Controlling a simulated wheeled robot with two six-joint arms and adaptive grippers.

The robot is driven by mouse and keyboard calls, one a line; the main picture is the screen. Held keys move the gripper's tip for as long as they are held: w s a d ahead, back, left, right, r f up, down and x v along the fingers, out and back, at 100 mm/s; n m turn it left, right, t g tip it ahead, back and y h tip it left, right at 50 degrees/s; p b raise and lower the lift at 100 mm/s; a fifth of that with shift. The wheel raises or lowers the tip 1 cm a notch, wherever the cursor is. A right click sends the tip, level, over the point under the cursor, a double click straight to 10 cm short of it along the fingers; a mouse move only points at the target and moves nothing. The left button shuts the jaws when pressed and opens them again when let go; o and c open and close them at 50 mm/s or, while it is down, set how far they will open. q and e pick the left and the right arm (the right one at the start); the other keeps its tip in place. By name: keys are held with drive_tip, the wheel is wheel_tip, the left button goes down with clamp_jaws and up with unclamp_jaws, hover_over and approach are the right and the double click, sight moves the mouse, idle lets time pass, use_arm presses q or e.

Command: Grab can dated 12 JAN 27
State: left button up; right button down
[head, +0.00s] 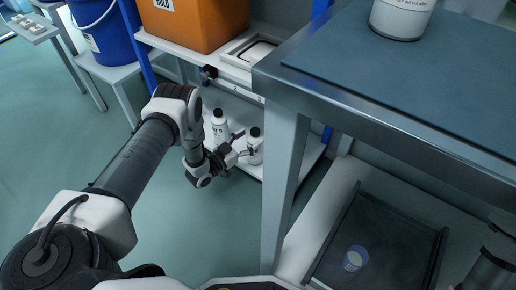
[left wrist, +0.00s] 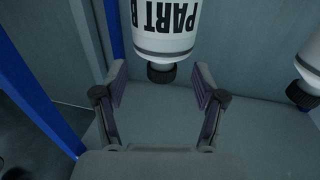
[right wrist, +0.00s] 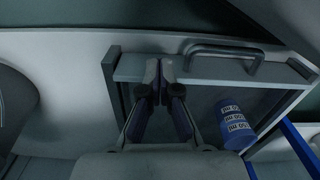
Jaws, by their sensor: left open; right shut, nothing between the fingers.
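A white bottle with a black cap (head: 255,146) stands on the lower shelf in the head view. My left gripper (head: 240,149) is beside it, open. In the left wrist view a bottle marked "PART B" (left wrist: 165,22) is in front of the open fingers, its cap near the fingertips. A blue-and-white can (right wrist: 235,121) lies in a tray in the right wrist view; its label print is too small to read. A can (head: 354,258) also shows in the head view. My right gripper (right wrist: 159,66) is shut and empty, left of the can.
A second white bottle (head: 219,128) stands left of the first. The dark tray (head: 403,238) has a handle (right wrist: 222,52). A white container (head: 402,18) stands on the grey table (head: 400,85). An orange bin (head: 195,22) and blue bucket (head: 105,33) are behind.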

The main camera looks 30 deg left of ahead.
sight(252, 137)
use_arm(q)
drive_tip(key=x, duration=0.1)
drive_tip(key=b+x, duration=0.1)
drive_tip(key=x, duration=0.1)
drive_tip(key=shift+w+f+b, duration=0.2)
drive_tip(key=shift+f+b, duration=0.1)
use_arm(e)
wheel_tip(252, 137, down, 3)
drive_tip(key=shift+r, duration=0.15)
use_arm(q)
drive_tip(key=shift+w+r, duration=0.15)
drive_tip(key=shift+w, duration=0.1)
drive_tip(key=shift+r, duration=0.1)
use_arm(e)
drive_tip(key=shift+w+r, duration=0.1)
use_arm(q)
clamp_jaws()
drive_tip(key=shift+s, duration=0.1)
drive_tip(key=shift+r, duration=0.15)
use_arm(e)
drive_tip(key=shift+r, duration=0.15)
